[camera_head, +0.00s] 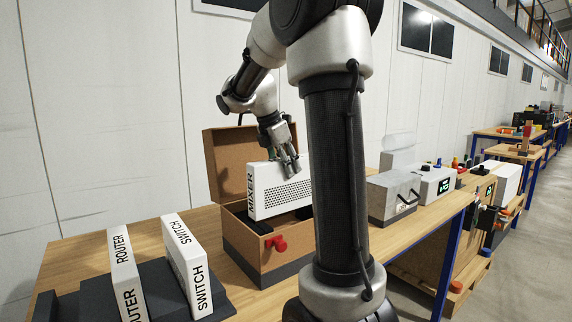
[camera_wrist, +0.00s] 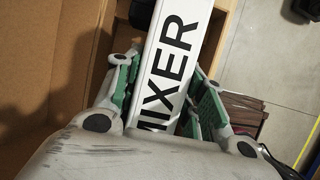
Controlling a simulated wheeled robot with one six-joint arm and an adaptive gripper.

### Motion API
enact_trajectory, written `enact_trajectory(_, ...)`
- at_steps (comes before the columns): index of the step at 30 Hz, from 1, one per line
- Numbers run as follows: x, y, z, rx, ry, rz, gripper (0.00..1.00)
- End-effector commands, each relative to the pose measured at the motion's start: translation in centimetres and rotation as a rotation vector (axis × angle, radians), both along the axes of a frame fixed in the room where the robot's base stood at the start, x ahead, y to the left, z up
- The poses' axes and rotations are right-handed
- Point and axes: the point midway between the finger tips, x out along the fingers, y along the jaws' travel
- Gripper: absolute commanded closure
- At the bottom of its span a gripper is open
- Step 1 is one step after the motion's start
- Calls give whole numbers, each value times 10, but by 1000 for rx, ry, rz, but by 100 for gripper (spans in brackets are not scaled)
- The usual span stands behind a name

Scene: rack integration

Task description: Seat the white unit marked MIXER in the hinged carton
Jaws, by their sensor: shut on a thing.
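In the wrist view, the green-padded fingers (camera_wrist: 160,100) lie on both sides of the MIXER label (camera_wrist: 172,62). Whether the unit touches the carton's floor is hidden.
White units marked ROUTER (camera_head: 124,270) and SWITCH (camera_head: 187,265) stand in a dark rack at the left front. A grey metal box (camera_head: 393,196) with a handle stands right of the carton, partly behind my arm.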

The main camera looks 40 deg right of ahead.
Motion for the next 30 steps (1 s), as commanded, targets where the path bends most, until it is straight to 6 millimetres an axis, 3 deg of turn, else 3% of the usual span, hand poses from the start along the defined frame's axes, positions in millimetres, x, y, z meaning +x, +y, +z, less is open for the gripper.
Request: enact_trajectory(30, 0, 0, -21, -1, -1, 0, 100)
